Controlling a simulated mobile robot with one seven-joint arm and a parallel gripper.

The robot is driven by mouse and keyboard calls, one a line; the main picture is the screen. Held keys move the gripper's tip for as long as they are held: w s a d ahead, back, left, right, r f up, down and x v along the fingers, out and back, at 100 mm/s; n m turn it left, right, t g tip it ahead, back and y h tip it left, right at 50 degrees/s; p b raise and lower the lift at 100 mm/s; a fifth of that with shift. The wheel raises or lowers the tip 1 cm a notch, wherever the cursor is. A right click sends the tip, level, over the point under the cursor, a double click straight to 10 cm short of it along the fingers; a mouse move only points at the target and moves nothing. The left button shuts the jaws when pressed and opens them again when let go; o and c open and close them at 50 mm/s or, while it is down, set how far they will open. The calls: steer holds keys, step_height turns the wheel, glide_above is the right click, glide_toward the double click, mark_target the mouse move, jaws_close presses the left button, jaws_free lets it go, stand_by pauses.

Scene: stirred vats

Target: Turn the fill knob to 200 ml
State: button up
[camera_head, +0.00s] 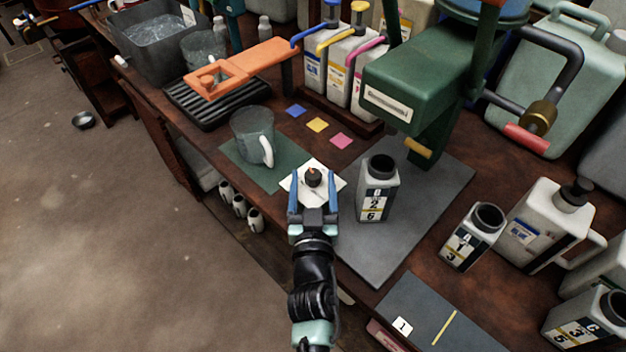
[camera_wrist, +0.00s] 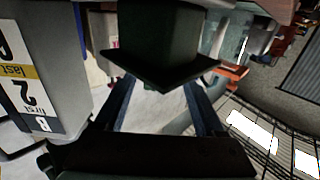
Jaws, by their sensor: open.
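The knob (camera_head: 313,177) is a small dark round piece with a brownish top, in the middle of a white square dial plate (camera_head: 300,189) on the bench. Dial marks and the knob's setting are too small to read. My gripper (camera_head: 313,188) is open, its two blue fingers pointing at the plate, one on each side of the knob. I cannot tell whether they touch it. A clear measuring jug (camera_head: 252,130) with a white handle stands on a green mat (camera_head: 284,178) just behind and left.
A grey bottle marked 2 (camera_head: 376,195) stands close right of my gripper, on a grey slab (camera_head: 420,220). A green stirring machine (camera_head: 415,85) overhangs behind. An orange arm (camera_head: 240,67) crosses a black rack (camera_head: 215,110). More bottles (camera_head: 472,237) stand right.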

jaws_close()
stand_by(0.4)
steer(key=shift+f+b, duration=0.2)
steer(key=shift+b, duration=0.7)
